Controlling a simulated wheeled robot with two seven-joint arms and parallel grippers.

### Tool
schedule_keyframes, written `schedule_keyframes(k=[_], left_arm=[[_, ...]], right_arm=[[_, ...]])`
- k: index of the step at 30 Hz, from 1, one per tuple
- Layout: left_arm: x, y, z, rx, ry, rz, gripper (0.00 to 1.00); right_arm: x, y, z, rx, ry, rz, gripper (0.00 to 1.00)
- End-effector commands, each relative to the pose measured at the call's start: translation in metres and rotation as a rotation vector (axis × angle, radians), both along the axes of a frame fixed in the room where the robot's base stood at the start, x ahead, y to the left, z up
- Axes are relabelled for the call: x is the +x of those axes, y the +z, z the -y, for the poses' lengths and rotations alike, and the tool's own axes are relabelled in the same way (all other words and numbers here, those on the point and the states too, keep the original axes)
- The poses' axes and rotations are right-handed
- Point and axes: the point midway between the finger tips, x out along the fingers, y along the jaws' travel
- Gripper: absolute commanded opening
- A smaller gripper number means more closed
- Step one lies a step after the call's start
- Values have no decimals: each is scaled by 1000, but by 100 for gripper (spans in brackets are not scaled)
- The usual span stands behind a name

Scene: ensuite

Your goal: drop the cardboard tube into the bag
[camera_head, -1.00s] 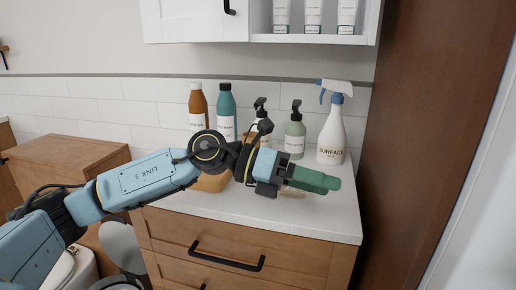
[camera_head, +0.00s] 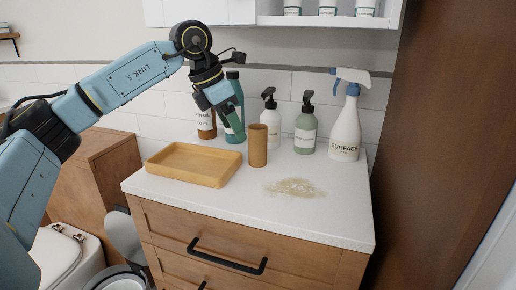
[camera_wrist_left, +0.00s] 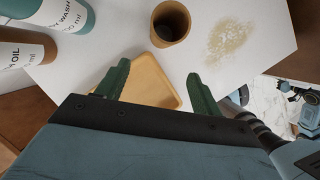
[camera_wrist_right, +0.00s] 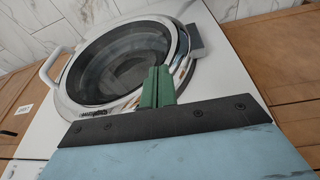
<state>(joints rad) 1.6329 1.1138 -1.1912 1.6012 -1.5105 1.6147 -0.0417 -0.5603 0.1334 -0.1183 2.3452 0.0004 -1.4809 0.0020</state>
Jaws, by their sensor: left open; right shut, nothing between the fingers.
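The cardboard tube (camera_head: 258,145) stands upright on the white countertop (camera_head: 225,203), beside the wooden tray. It also shows in the left wrist view (camera_wrist_left: 171,22), where I look down into its dark open top. My left gripper (camera_head: 235,123) is open, with its green fingers just left of the tube and above the tray's back right corner. In the left wrist view its fingertips (camera_wrist_left: 158,73) are apart with nothing between them, and the tube is beyond them. My right gripper (camera_wrist_right: 158,86) is shut and empty in front of a round glass door. I see no bag.
A wooden tray (camera_head: 165,167) lies left of the tube. A brown bottle (camera_head: 206,127), a teal bottle, two pump bottles (camera_head: 305,130) and a spray bottle (camera_head: 346,130) line the back. A beige spill (camera_head: 293,188) lies in front. A washing machine (camera_wrist_right: 62,97) faces my right gripper.

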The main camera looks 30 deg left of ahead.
Motion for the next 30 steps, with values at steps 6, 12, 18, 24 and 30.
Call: schedule_keyframes(k=[6, 12, 18, 24, 30], left_arm=[[29, 0, 18, -2, -1, 2, 67], [38, 0, 24, -2, -1, 1, 67], [50, -30, 31, -1, -2, -2, 67], [55, -43, 34, -2, -1, 0, 67], [57, -47, 35, -2, 0, 1, 67]], right_arm=[[-3, 11, -3, 8, -1, 7, 0], [-5, 15, -3, 9, -1, 9, 0], [14, 31, -14, 46, 11, 141, 0], [41, 41, -24, 78, 28, 286, 0], [48, 46, -27, 89, 32, 333, 0]])
